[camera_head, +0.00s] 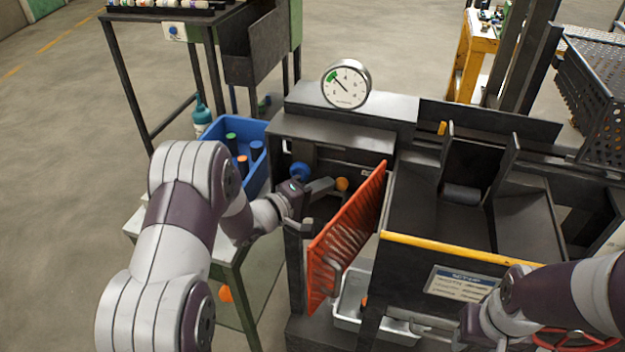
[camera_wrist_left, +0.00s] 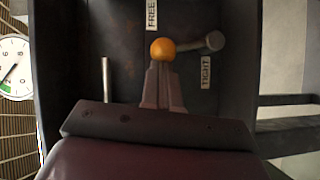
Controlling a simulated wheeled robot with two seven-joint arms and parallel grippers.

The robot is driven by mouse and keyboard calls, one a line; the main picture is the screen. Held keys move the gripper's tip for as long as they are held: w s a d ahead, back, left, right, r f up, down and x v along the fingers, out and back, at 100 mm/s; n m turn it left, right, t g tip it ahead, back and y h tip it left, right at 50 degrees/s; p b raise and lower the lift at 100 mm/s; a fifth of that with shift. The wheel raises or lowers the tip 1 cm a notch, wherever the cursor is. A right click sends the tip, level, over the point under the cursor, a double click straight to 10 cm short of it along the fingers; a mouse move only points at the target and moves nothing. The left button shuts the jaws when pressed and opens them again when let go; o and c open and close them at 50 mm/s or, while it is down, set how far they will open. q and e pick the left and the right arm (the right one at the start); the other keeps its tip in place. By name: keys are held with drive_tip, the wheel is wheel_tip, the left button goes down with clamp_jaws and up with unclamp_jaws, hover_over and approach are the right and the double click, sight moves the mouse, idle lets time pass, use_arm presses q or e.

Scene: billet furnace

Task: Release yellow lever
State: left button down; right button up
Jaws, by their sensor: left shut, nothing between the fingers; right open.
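The yellow lever has a round yellow-orange knob (camera_wrist_left: 162,48) on a short grey arm that runs to a pivot at the right in the left wrist view. The lever lies nearly level, between the label FREE (camera_wrist_left: 152,14) and the label TIGHT (camera_wrist_left: 206,72). My left gripper (camera_wrist_left: 162,68) is shut and empty, its tips right at the knob; I cannot tell whether they touch. In the head view the knob (camera_head: 342,184) shows just beyond my left gripper (camera_head: 328,186). My right gripper (camera_head: 472,326) is open at the lower right, partly hidden, away from the lever.
An orange-red slatted guard (camera_head: 346,240) stands just right of the lever. A gauge (camera_head: 346,84) sits on top of the machine. A blue bin (camera_head: 258,132) with several cylinders is at the left. A metal tray (camera_head: 350,300) lies below the guard.

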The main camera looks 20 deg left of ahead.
sight(340, 184)
use_arm(q)
drive_tip(key=d+r+m+y+p, duration=0.1)
drive_tip(key=d+p, duration=0.1)
drive_tip(key=shift+r+m+g+p, duration=0.3)
drive_tip(key=shift+m+g+p, duration=0.1)
drive_tip(key=shift+d+m+y+p, duration=0.4)
drive_tip(key=shift+d+m+p, duration=0.1)
drive_tip(key=shift+d+p, duration=0.4)
use_arm(e)
drive_tip(key=shift+r, duration=2.95)
use_arm(q)
drive_tip(key=shift+d, duration=0.1)
drive_tip(key=shift+r, duration=0.1)
use_arm(e)
drive_tip(key=shift+r, duration=0.15)
